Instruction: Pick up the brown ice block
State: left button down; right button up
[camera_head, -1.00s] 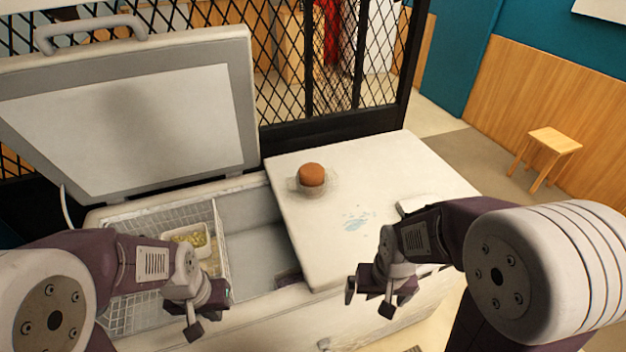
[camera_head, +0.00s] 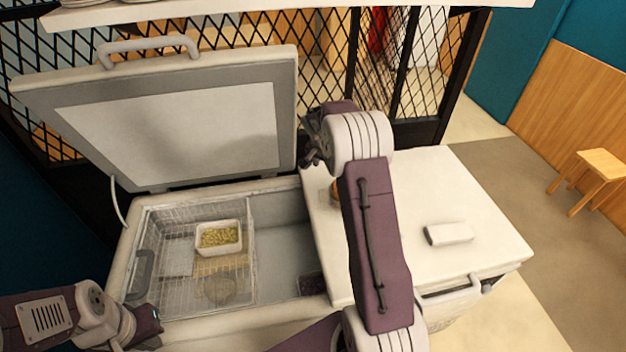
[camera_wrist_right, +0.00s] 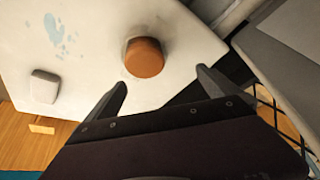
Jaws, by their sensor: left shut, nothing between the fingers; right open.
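The brown ice block (camera_wrist_right: 144,57) is a round brown cylinder in a clear dish on the freezer's white top. In the head view it is almost wholly hidden behind my right arm, with a sliver (camera_head: 334,190) showing. My right gripper (camera_head: 311,152) is high over the back of the freezer. In the right wrist view my right gripper (camera_wrist_right: 162,80) is open and empty, and the block is beyond the fingertips, apart from them. My left gripper (camera_head: 150,325) is shut and empty at the freezer's front left, away from the block.
The freezer's left side is open, its lid (camera_head: 165,125) raised at the back. A wire basket (camera_head: 150,225) inside holds a white tub of beans (camera_head: 219,237). A small white block-like item (camera_head: 448,233) lies on the freezer top's right. A wooden stool (camera_head: 600,165) stands far right.

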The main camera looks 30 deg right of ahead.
jog(key=shift+s+d+f, duration=0.2)
jog(key=shift+s+d, duration=0.75)
jog(key=shift+s, duration=0.1)
jog(key=shift+s+d+f, duration=0.1)
jog(key=shift+s+d, duration=0.05)
jog(key=p+x, duration=0.1)
jog(key=x, duration=0.2)
jog(key=shift+f, duration=0.25)
jog(key=shift+w+f, duration=0.2)
jog(key=shift+w, duration=0.05)
jog(key=shift+f+p, duration=0.15)
jog(key=shift+p, duration=0.25)
jog(key=p+x, duration=0.1)
jog(key=x, duration=0.2)
jog(key=shift+s+f+p, duration=0.3)
jog(key=shift+f+p, duration=0.1)
jog(key=shift+f, duration=0.05)
jog(key=shift+w+d+f, duration=0.2)
jog(key=shift+w+f, duration=0.05)
jog(key=shift+f, duration=0.2)
jog(key=shift+s+a+r, duration=0.1)
jog(key=c, duration=1.9)
pick_arm(q)
jog(key=r, duration=0.4)
jog(key=shift+s+d+r, duration=0.2)
jog(key=shift+s+r, duration=0.05)
pick_arm(e)
jog(key=shift+c, duration=0.8)
